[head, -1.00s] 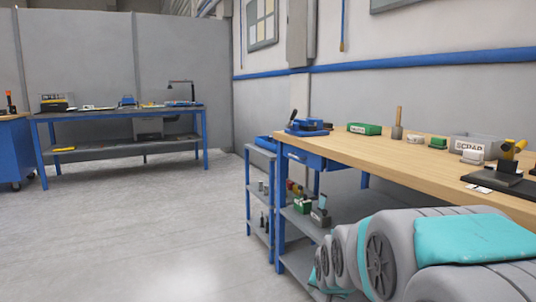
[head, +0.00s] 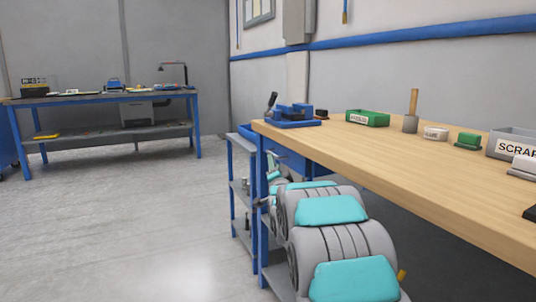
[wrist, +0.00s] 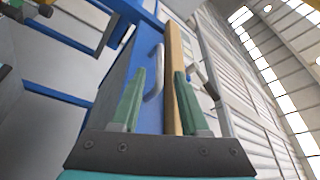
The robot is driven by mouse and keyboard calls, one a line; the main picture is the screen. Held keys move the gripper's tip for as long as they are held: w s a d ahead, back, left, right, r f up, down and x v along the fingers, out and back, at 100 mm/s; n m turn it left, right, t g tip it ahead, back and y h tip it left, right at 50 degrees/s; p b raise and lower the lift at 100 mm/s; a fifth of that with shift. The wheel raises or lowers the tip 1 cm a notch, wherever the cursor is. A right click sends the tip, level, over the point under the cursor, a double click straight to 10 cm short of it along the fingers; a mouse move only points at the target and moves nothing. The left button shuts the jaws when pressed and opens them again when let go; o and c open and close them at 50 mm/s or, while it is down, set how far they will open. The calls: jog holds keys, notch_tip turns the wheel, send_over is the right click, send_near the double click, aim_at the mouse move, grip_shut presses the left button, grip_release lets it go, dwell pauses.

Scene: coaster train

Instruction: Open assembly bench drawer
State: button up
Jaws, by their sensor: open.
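The assembly bench (head: 400,170) has a pale wooden top and blue legs and stands at the right in the head view. Its blue drawer (head: 291,159) sits under the top near the far left end, partly hidden by my arm. In the wrist view, the blue drawer front shows beside the wooden top edge (wrist: 174,80), with a grey bar handle (wrist: 154,75) on it. My gripper (wrist: 160,75) is open, with its two green fingers pointing toward the drawer. The handle appears between the fingers in the picture, nearer the left one; I see no grip on it.
The bench top carries a blue fixture (head: 293,114), a green bin (head: 367,118), a mallet-like tool (head: 411,115) and a grey scrap bin (head: 512,145). A narrow blue shelf rack (head: 242,190) stands beside the bench end. Open floor (head: 130,220) lies to the left.

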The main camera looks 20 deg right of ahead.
jog(key=shift+x, duration=3.6)
jog(key=shift+c, duration=0.3)
grip_shut()
